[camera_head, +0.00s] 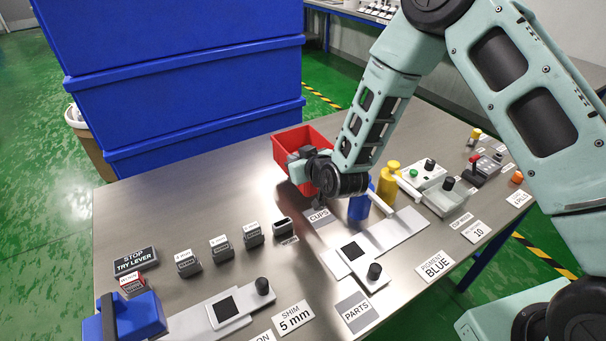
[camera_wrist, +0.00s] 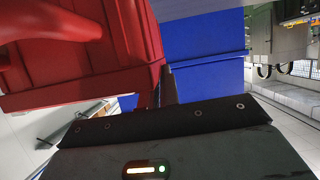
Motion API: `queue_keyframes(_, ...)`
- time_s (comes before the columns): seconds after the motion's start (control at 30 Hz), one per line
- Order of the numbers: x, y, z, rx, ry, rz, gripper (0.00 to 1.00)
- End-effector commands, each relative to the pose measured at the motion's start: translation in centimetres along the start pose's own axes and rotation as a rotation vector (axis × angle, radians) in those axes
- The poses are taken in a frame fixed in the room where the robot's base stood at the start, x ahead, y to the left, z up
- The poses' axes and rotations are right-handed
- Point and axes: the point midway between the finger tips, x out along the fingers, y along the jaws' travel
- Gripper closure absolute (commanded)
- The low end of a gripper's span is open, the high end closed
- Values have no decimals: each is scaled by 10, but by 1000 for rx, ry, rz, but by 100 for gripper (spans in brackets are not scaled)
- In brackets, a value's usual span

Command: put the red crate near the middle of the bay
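The red crate (camera_head: 290,138) is at the far edge of the steel table, in front of the blue containers. It is open at the top, and my arm covers part of its near right side. My gripper (camera_head: 303,160) is at the crate's near side. In the wrist view the red crate (camera_wrist: 110,45) fills the upper left, right up against my gripper (camera_wrist: 168,95). The fingertips are mostly hidden, so I cannot tell whether they are closed on its wall. No marked bay can be made out.
Tall blue containers (camera_head: 190,60) stand just behind the table (camera_head: 150,215). A CUPS label (camera_head: 319,215), a blue bottle (camera_head: 358,207) and yellow bottles (camera_head: 387,182) stand close to my gripper. Small labelled blocks (camera_head: 221,248) line the left-middle. The table's far left is bare.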

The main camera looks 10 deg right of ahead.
Motion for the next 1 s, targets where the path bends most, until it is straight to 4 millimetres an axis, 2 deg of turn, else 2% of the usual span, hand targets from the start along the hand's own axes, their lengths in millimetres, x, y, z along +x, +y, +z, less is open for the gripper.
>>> queue_keyframes(0.17,5,0,10,-1,2,0,100)
queue_keyframes(0.47,18,-1,42,0,1,0,100)
queue_keyframes(0.87,21,-1,48,-1,3,0,100)
queue_keyframes(0.97,20,-1,48,0,1,0,77)
queue_keyframes(1.0,20,-1,48,0,1,0,75)
